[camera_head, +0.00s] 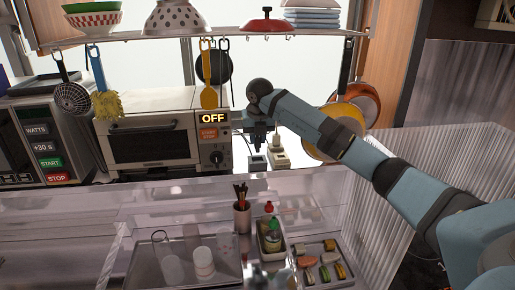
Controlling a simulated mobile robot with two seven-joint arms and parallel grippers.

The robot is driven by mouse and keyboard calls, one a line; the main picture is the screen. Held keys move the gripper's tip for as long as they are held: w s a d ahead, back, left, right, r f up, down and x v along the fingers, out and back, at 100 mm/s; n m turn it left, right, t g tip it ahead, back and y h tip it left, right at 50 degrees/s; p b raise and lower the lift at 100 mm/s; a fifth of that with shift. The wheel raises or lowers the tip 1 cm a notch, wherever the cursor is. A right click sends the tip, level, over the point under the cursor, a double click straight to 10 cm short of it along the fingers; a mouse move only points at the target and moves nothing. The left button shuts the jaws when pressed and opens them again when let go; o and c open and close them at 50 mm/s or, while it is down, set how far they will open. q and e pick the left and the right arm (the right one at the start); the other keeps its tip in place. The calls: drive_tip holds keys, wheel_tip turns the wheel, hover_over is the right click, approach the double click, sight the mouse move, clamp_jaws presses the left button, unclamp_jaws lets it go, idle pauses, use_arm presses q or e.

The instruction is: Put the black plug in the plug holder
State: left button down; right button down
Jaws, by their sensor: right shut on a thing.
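My right gripper (257,146) reaches in from the right and points down beside the right end of the dish dryer. It is shut on a small dark thing, which I take to be the black plug (256,152); the fingers hide most of it. Directly below is a small dark block with a light lower edge (258,163). A white socket-like block (279,158) stands just to its right. Which of these is the plug holder is too small to tell, and so is whether the plug touches either. My left gripper is not in view.
A microwave (32,143) stands at left.

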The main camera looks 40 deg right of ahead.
sight(257, 147)
wheel_tip(257, 147, down, 3)
drive_tip(key=shift+s+f, duration=0.1)
drive_tip(key=shift+f, duration=0.25)
drive_tip(key=shift+f, duration=0.2)
drive_tip(key=c, duration=1)
unclamp_jaws()
